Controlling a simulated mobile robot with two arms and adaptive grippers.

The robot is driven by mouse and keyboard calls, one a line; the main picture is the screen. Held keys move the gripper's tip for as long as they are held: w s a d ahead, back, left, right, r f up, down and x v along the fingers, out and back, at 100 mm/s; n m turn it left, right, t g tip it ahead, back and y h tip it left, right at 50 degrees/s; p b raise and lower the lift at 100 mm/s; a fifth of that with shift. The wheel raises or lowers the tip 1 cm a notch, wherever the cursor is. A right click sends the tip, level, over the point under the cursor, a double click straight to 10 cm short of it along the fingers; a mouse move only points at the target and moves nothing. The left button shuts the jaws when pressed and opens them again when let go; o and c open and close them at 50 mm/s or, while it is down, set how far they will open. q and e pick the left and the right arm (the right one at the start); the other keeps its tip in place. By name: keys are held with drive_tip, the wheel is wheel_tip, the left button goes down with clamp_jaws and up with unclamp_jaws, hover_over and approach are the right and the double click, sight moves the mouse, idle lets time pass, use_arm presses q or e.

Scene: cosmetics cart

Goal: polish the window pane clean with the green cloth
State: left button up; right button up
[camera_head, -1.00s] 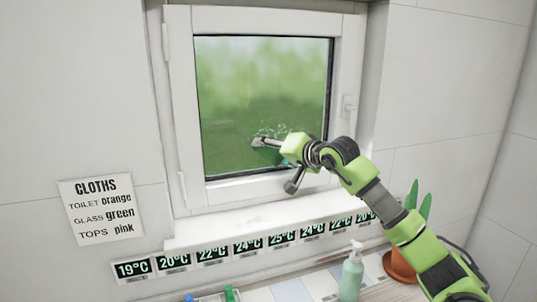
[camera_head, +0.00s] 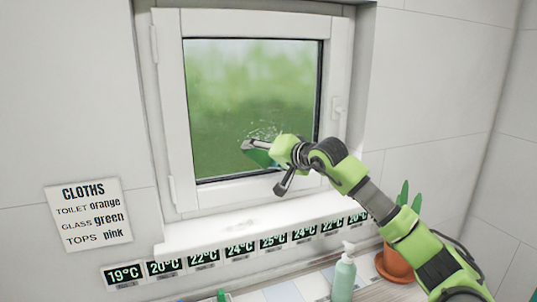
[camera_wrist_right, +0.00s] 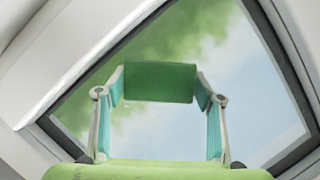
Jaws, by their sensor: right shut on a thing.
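The window pane (camera_head: 230,85) sits in a white frame, with a blurred green outdoors behind it. Pale specks (camera_head: 263,131) show on the glass in its lower right part, just above my right gripper. My right gripper (camera_head: 252,149) is at the lower part of the pane and shut on the green cloth (camera_head: 262,158), which is partly hidden by the fingers in the head view. In the right wrist view the cloth (camera_wrist_right: 160,82) spans between the two fingertips, in front of the glass. I cannot tell whether it touches the glass. My left gripper is not in view.
Below the sill (camera_head: 235,228) runs a row of temperature labels (camera_head: 205,257). A pump bottle (camera_head: 344,275) and a potted plant (camera_head: 393,264) stand at lower right. A cloth-colour sign (camera_head: 90,214) hangs at left.

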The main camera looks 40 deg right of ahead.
drive_tip(key=shift+w+a, duration=0.1)
drive_tip(key=shift+a, duration=0.25)
drive_tip(key=shift+s+f+b, duration=0.2)
drive_tip(key=shift+s+b, duration=0.35)
drive_tip(key=shift+b, duration=0.1)
drive_tip(key=shift+s+a+r+b, duration=0.1)
drive_tip(key=shift+s+a+b, duration=0.1)
drive_tip(key=shift+s+b, duration=0.5)
drive_tip(key=shift+s+a+r+b, duration=0.1)
drive_tip(key=shift+s+a+b, duration=0.25)
drive_tip(key=shift+s, duration=0.55)
drive_tip(key=shift+s+a+r+b, duration=0.1)
drive_tip(key=shift+s+b, duration=0.55)
drive_tip(key=shift+s, duration=0.15)
drive_tip(key=shift+s+f, duration=0.1)
